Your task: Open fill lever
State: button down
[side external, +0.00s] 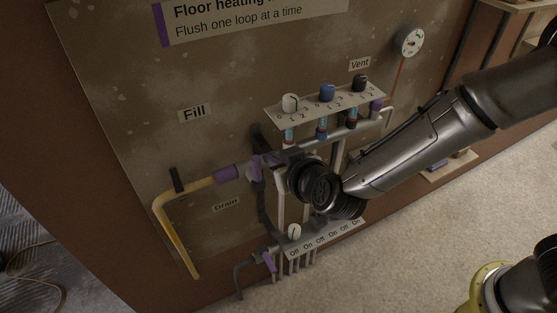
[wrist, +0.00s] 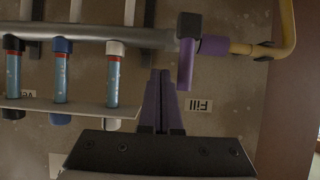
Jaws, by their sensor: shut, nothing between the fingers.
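The fill lever is a short purple handle (wrist: 185,66) on a dark valve body (wrist: 189,25), at the end of the yellow fill pipe (wrist: 242,48). It stands crosswise to the pipe and points toward the Fill label (wrist: 199,105), which is upside down in the wrist view. In the side view the purple lever (side external: 256,169) stands roughly upright, just left of my wrist. My gripper (wrist: 160,74) is shut and empty. Its fingertips are close beside the lever, on its left in the wrist view; I cannot tell whether they touch. My wrist hides most of the gripper in the side view.
A shelf (side external: 309,105) with white, blue and black knobs over flow tubes is right of the lever, below the Vent label (side external: 360,63). A gauge (side external: 409,40) is at upper right. Below are the drain's purple lever (side external: 268,261) and a lower labelled strip. Bare board surrounds the Fill label.

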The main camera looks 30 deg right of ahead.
aim_at(257, 161)
jog(key=shift+w, duration=0.1)
dwell(0.3)
jog(key=shift+a+r, duration=0.3)
jog(key=shift+a, duration=0.6)
jog(key=shift+a+r, duration=0.1)
jog(key=shift+a, duration=0.65)
jog(key=shift+a+f, duration=0.2)
jog(key=shift+a, duration=0.6)
